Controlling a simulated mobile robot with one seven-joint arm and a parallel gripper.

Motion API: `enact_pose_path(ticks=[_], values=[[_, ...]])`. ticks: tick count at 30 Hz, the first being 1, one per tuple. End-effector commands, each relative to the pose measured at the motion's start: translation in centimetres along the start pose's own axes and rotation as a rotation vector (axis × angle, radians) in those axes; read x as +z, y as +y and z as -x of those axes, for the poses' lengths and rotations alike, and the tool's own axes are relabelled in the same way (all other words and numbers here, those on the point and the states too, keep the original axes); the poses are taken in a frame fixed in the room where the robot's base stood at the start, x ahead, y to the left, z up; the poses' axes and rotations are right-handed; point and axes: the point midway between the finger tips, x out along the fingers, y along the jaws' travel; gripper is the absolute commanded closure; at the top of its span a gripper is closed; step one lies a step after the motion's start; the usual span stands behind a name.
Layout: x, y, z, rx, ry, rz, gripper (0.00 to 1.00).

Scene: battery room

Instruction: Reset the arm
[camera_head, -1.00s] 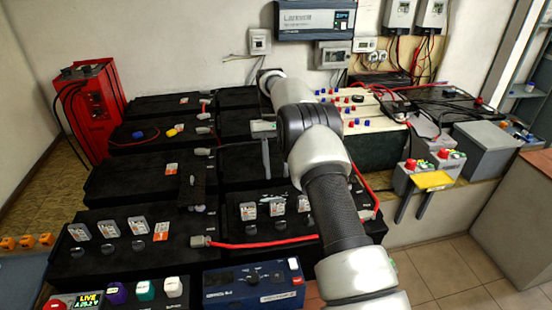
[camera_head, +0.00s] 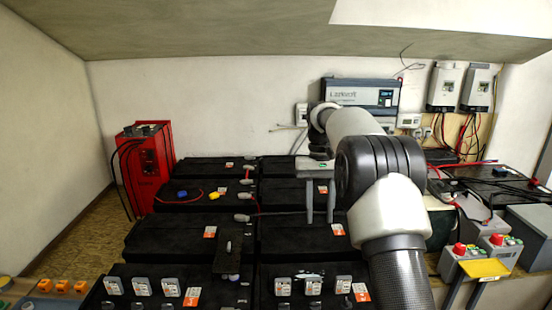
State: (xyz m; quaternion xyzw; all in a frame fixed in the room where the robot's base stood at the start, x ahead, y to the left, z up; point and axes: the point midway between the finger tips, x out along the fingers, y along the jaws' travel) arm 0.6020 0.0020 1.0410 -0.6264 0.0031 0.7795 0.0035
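My arm rises from the lower right, over the batteries. My gripper (camera_head: 320,214) hangs at its far end, pointing down above the middle rows of the right-hand battery column. Its two grey fingers stand apart with a gap between them, and nothing shows in the gap. Black batteries (camera_head: 178,236) fill the middle of the view in two columns. My arm hides part of the right-hand column and the things behind it. I cannot tell how far the fingertips are from the battery tops.
A red charger (camera_head: 146,172) stands at the left. A wall inverter (camera_head: 360,95) and wall boxes (camera_head: 445,88) are behind the arm. Control boxes (camera_head: 498,250) and a yellow-topped pronged piece (camera_head: 487,268) sit at the right. Orange pieces (camera_head: 62,286) lie lower left.

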Motion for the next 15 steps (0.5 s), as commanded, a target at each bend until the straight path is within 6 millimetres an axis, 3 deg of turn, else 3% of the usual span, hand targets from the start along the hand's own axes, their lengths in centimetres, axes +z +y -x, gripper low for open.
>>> enact_pose_path(ticks=[1,6,10,15], values=[[1.9,0.0,2.3,0.001,0.042,0.001,0.67],[7.8,0.0,6.9,0.002,0.174,0.004,0.67],[13.1,0.1,8.9,0.002,0.275,0.006,0.67],[20.2,0.2,9.2,0.002,0.404,0.007,0.67]])
